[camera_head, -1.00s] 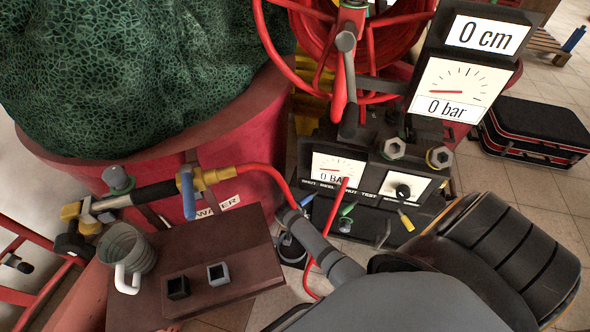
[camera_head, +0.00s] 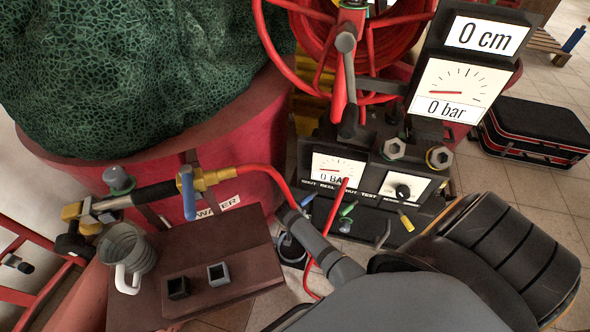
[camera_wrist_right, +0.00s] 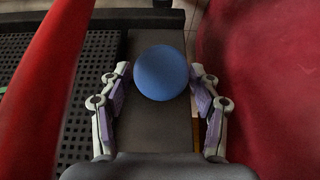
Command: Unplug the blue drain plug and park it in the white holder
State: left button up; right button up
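In the right wrist view the blue round plug (camera_wrist_right: 161,72) shows from above, over a dark strip. My right gripper (camera_wrist_right: 160,76) is open, with one finger on each side of the plug and narrow gaps to it. What lies under the plug is hidden. In the head view my grey arm reaches in from the bottom toward the red tub, and its gripper cannot be made out. On the brown bench stand a small square holder with a pale rim (camera_head: 219,274) and a black square holder (camera_head: 178,287). Both look empty. My left gripper is not in view.
A grey mug (camera_head: 127,249) stands on the brown bench (camera_head: 250,250), left of the holders. A red hose (camera_wrist_right: 45,75) runs along the left of my right gripper, with the red tub wall (camera_wrist_right: 245,85) on its right. A gauge panel (camera_head: 400,185) stands behind my arm.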

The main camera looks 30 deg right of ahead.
jog(key=shift+o, duration=0.6)
jog(key=v, duration=1.2)
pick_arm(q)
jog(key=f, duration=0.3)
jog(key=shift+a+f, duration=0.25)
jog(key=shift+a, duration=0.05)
pick_arm(e)
jog(key=s+f+n+g+y, duration=0.1)
jog(key=s+f+n+y, duration=0.1)
jog(key=s+f+n, duration=0.2)
jog(key=s+a+f+n+g+y, duration=0.1)
jog(key=s+f+n, duration=0.3)
jog(key=s, duration=0.6)
jog(key=shift+s+n+y, duration=0.35)
jog(key=shift+n+y, duration=0.15)
jog(key=shift+n, duration=0.7)
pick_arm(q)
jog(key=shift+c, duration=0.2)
pick_arm(e)
jog(key=shift+a, duration=0.15)
jog(key=shift+c, duration=0.3)
